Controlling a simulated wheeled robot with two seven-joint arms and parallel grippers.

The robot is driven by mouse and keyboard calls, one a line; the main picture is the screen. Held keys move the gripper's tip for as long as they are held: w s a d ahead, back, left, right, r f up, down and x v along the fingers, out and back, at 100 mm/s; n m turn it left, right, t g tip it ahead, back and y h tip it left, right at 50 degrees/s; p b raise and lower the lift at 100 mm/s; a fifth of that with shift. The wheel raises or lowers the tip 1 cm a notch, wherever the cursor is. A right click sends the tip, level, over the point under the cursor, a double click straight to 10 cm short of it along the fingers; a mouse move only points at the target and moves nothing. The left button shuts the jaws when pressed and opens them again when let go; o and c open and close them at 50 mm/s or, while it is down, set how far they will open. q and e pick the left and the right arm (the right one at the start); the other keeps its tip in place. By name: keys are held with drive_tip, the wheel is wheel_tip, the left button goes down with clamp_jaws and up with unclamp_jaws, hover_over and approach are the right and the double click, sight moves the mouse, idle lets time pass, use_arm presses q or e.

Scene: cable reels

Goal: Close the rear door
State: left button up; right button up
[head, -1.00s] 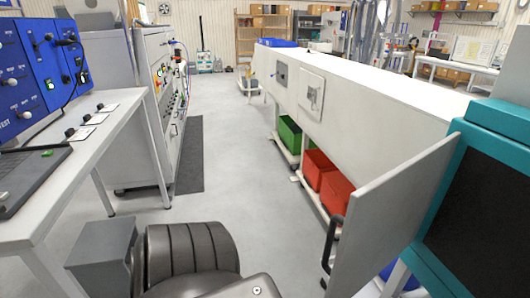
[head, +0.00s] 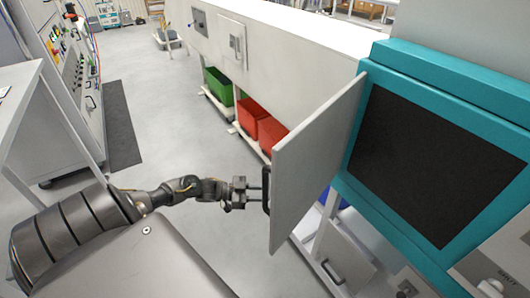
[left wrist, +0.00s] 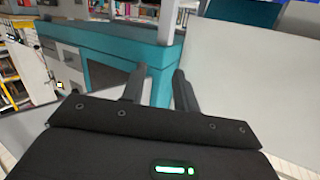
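The door (head: 318,158) is a pale grey panel standing open, sticking out toward me from the teal-framed cabinet (head: 455,84) with a dark screen or opening. Its black bar handle (head: 266,190) is on the door's left edge. My left gripper (head: 259,193) is at that handle, its two fingers pointing right toward it and spread apart. I cannot tell whether they touch the handle. In the left wrist view the left gripper's fingers (left wrist: 160,88) are also apart, with no handle visible between them. A pale flat panel fills the right there. My right gripper is not in view.
Green (head: 218,86) and red (head: 250,117) bins stand on low carts under the long white housing (head: 290,50). A lower grey door with a handle (head: 333,272) is below the cabinet. The grey floor left of the bins is clear.

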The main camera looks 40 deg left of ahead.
use_arm(q)
drive_tip(key=s+d+r+m+g+h+p, duration=0.1)
drive_tip(key=s+d+r+m+g+h, duration=0.3)
drive_tip(key=r, duration=0.7)
drive_tip(key=s+a+r+m+g+p, duration=0.1)
drive_tip(key=s+r+m+g, duration=0.2)
drive_tip(key=s+r+g, duration=0.5)
drive_tip(key=s+d+r+m+g+h, duration=0.2)
drive_tip(key=r+m, duration=0.1)
drive_tip(key=r, duration=1)
drive_tip(key=d+p, duration=0.1)
drive_tip(key=d, duration=0.2)
drive_tip(key=d+p, duration=0.2)
drive_tip(key=d, duration=0.1)
drive_tip(key=s+d+p, duration=0.1)
drive_tip(key=d+p, duration=0.1)
drive_tip(key=d, duration=0.2)
drive_tip(key=shift+d+f, duration=0.1)
drive_tip(key=shift+f, duration=0.05)
clamp_jaws()
drive_tip(key=shift+w, duration=0.1)
